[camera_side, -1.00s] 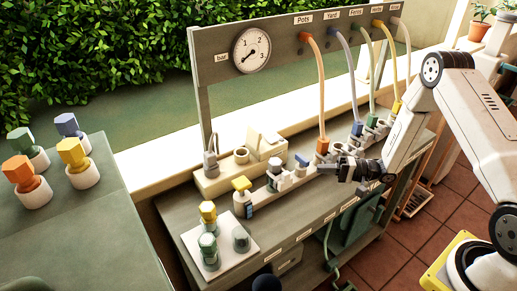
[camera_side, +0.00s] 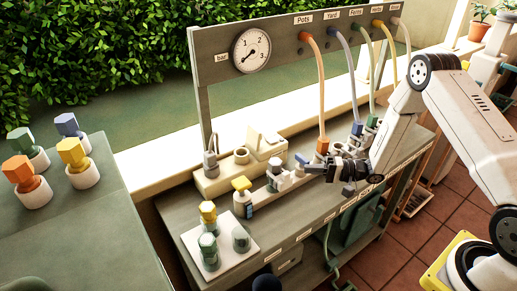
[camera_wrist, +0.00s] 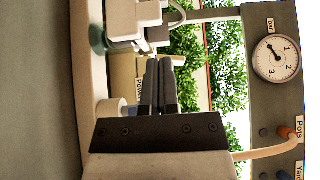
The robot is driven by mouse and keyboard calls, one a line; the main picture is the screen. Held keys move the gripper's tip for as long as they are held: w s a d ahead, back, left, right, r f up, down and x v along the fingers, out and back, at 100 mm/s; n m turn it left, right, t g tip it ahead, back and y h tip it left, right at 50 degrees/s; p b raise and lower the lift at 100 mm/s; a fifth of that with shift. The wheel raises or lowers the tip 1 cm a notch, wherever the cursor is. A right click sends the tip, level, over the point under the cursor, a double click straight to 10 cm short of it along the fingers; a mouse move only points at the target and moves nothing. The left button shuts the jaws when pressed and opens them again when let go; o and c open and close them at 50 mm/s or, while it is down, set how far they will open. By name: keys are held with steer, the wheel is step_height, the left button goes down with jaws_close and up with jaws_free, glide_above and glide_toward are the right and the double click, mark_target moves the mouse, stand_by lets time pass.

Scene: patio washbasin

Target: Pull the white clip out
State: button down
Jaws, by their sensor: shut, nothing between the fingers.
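A white blocky fitting (camera_side: 279,176) sits on the bench rail, left of my gripper in the side view. It also shows at the top of the wrist view (camera_wrist: 130,22), above a dull green ring. I cannot tell which of its pieces is the clip. My gripper (camera_side: 309,168) is level with the rail, close to the right of this fitting. In the wrist view its dark fingers (camera_wrist: 159,62) are together and empty, pointing at the fitting with a small gap that is hard to judge. The gripper hides part of the rail behind it.
A pale box (camera_side: 266,145) stands behind the rail. A yellow-topped fitting (camera_side: 242,186) is further left. An orange hose (camera_side: 321,90) drops close behind my gripper. A white tray (camera_side: 222,262) with several valves stands at front left. The gauge (camera_side: 252,50) is on the back panel.

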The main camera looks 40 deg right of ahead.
mark_target(286, 177)
steer(key=shift+x, duration=3.15)
steer(key=shift+s, duration=0.1)
steer(key=shift+s, duration=2.1)
steer(key=v, duration=1)
steer(key=shift+w, duration=0.15)
steer(key=shift+w, duration=0.1)
